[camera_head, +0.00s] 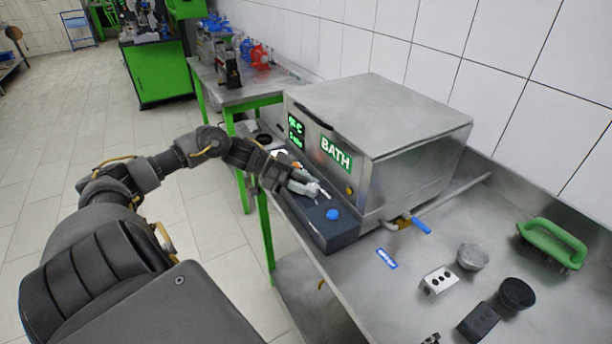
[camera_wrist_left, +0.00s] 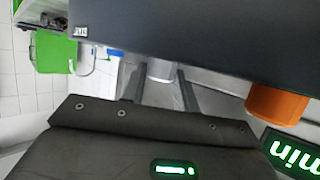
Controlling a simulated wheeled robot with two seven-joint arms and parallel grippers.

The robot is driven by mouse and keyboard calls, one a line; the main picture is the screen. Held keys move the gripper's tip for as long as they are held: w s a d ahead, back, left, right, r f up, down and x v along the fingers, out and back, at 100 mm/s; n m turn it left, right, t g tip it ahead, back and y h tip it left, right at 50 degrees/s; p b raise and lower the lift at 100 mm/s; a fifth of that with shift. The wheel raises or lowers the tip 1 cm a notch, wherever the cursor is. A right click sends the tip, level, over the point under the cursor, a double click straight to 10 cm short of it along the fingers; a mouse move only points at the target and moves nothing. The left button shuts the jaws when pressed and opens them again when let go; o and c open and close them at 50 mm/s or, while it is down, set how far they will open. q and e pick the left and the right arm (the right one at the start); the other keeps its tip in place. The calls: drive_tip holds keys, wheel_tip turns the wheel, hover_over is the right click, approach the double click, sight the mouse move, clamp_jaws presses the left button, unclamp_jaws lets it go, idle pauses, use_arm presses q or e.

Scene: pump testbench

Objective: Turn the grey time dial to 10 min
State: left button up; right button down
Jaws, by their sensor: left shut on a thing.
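My left gripper (camera_head: 312,189) is at the dark control box (camera_head: 330,236) in front of the metal bath. In the left wrist view its two fingers (camera_wrist_left: 159,90) stand on either side of a grey cylindrical dial (camera_wrist_left: 160,70) and are shut on it. An orange knob (camera_wrist_left: 278,104) stands to the right of the dial, apart from the fingers. A green display (camera_wrist_left: 296,155) reading "min" is cut off at the right edge, so its number is out of view. In the head view the gripper hides the dial. My right gripper is out of view.
The bath (camera_head: 400,140) bears green digits (camera_head: 296,130), too small to read, and a BATH sign (camera_head: 336,153). A blue button (camera_head: 333,214) is close to my gripper. A blue-handled valve (camera_head: 420,225), a green brush (camera_head: 552,243) and small parts are on the right.

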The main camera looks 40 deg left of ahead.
use_arm(q)
drive_tip(key=shift+m+g, duration=0.3)
drive_tip(key=o, duration=1)
drive_tip(key=shift+w+d, duration=0.1)
drive_tip(key=shift+w, duration=0.05)
drive_tip(key=shift+s+a, duration=0.2)
drive_tip(key=shift+a, duration=0.05)
drive_tip(key=b+v, duration=0.1)
drive_tip(key=v, duration=0.9)
drive_tip(key=shift+s+a, duration=0.1)
drive_tip(key=shift+a, duration=0.1)
